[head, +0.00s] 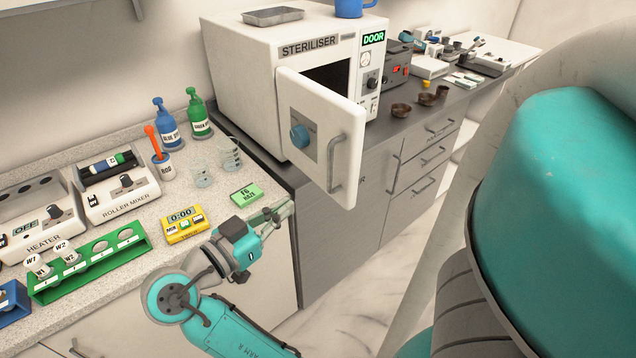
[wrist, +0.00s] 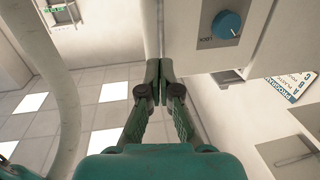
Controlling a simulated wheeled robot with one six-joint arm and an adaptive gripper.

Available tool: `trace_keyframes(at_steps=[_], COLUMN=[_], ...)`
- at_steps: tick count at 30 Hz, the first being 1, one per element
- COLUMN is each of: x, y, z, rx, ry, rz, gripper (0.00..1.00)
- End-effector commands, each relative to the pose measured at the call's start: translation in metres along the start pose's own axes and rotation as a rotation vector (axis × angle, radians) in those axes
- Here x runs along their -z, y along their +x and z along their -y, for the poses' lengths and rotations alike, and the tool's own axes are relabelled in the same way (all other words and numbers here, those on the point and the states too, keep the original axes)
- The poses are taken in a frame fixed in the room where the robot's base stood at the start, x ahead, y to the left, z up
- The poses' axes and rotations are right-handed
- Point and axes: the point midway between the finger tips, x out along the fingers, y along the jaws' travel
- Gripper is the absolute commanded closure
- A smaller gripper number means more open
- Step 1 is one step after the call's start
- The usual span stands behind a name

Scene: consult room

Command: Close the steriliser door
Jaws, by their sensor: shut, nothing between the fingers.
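The white steriliser (head: 250,62) stands on the dark counter, and its cavity shows black behind the open door. The door (head: 338,118) is hinged at its left and swung out toward the front. It carries a blue knob (head: 299,137) and a grey bar handle (head: 335,163) near its free edge. My gripper (head: 288,208) is shut and empty, left of and below the door in the head view. In the wrist view my fingertips (wrist: 158,70) are together just below the panel with the blue knob (wrist: 228,23). I cannot tell whether they touch it.
A metal tray (head: 273,16) and blue mug (head: 349,8) sit on the steriliser. Brown bowls (head: 401,110) stand right of it. Open floor lies in front.

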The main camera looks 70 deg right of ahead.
Motion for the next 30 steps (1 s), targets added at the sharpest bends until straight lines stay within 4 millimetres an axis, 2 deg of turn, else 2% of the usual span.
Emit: trace_keyframes(at_steps=[3, 15, 21, 30], x=[0.0, 0.0, 0.0, 0.0], y=[0.023, 0.084, 0.101, 0.106], z=[-0.001, -0.001, 0.0, 0.0], rx=[-0.004, -0.001, 0.0, 0.002], ry=[-0.001, -0.002, -0.002, -0.002], rz=[0.0, 0.0, 0.0, 0.0], gripper=[1.0, 1.0, 1.0, 1.0])
